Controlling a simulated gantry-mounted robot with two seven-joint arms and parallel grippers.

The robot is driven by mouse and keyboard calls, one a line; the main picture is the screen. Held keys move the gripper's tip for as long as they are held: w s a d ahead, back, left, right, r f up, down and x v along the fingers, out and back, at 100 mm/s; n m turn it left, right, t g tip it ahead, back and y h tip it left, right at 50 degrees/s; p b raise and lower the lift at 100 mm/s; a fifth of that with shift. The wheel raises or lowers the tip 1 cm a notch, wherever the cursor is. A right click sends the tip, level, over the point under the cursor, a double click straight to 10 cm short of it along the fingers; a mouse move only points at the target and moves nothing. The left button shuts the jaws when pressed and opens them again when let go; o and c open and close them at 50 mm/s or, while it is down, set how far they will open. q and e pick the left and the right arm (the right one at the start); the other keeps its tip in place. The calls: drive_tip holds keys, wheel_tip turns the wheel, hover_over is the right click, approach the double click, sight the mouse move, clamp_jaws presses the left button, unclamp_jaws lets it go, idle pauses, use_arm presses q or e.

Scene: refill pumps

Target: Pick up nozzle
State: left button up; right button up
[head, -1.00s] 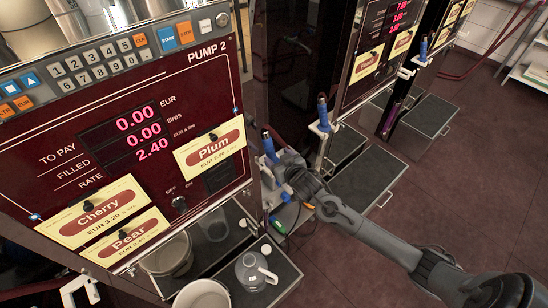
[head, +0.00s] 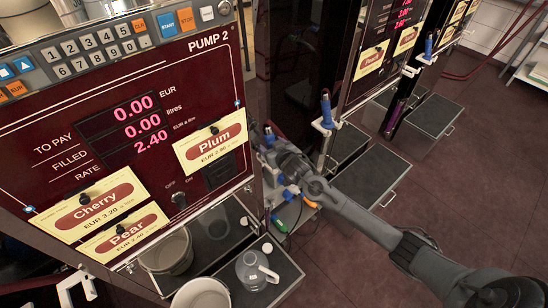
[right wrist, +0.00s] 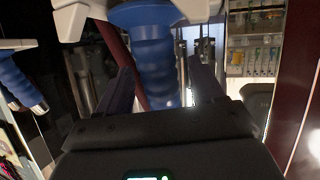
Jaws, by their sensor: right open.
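A nozzle with a blue ribbed handle (right wrist: 154,62) and a white upper part (right wrist: 185,10) fills the middle of the right wrist view. It hangs at the side of Pump 2 (head: 215,62). My right gripper (right wrist: 165,92) is open, with one finger on each side of the blue handle. Whether the fingers touch it I cannot tell. In the head view my right gripper (head: 266,142) is at the right edge of Pump 2 and covers most of this nozzle. My left gripper is not in view.
Another nozzle (head: 326,112) with a blue handle hangs on the neighbouring pump. A jug (head: 252,272) and buckets (head: 168,252) stand below Pump 2. Open dark trays (head: 368,178) stick out at floor level. The floor (head: 450,210) to the right is clear.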

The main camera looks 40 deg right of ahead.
drive_tip(key=shift+c, duration=0.3)
drive_tip(key=c, duration=1.1)
drive_tip(key=shift+r, duration=0.1)
